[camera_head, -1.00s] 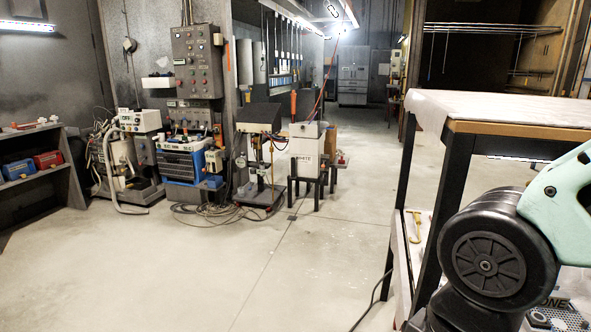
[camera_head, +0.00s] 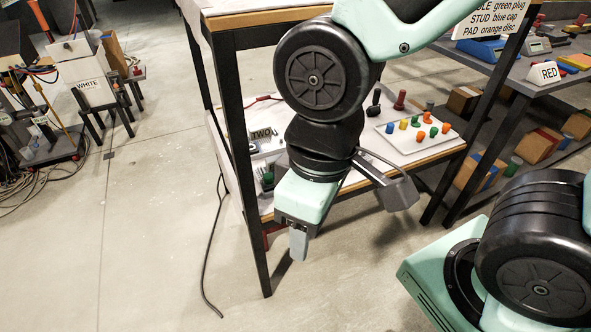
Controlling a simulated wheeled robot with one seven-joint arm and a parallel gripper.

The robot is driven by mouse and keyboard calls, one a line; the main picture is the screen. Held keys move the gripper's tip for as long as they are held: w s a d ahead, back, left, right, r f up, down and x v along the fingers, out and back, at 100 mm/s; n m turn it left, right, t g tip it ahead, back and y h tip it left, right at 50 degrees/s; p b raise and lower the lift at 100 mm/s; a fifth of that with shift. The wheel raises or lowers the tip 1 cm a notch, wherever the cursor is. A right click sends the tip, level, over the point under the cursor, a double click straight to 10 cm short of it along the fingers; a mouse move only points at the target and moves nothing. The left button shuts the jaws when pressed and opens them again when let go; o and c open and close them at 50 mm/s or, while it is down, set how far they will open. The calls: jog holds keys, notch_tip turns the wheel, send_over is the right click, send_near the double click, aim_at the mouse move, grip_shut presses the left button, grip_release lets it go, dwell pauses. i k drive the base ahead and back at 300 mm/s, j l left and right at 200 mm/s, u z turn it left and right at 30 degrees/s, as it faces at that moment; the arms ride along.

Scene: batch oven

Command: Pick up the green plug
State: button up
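Several small coloured pegs stand on a white tray (camera_head: 400,149) on the table's lower shelf. Among them are green pieces (camera_head: 434,131), beside orange, yellow and blue ones; which is the plug, I cannot tell. Another green piece (camera_head: 268,178) shows in a dark holder at the shelf's left end, and a dark green one (camera_head: 513,165) on a low shelf at right. My gripper (camera_head: 298,245) hangs pointing down in front of the table, left of the tray and apart from it. Its fingers overlap in this view, so their opening is hidden. No object shows at its tips.
A table leg (camera_head: 245,190) stands just left of my gripper. A sign (camera_head: 492,18) lists green plug, blue cap and orange disc. A "TWO" label (camera_head: 262,134) sits on the lower shelf. A "RED" label (camera_head: 545,72) is on the right shelf.

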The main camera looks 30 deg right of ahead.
aim_at(434, 131)
jog(key=z, duration=1.45)
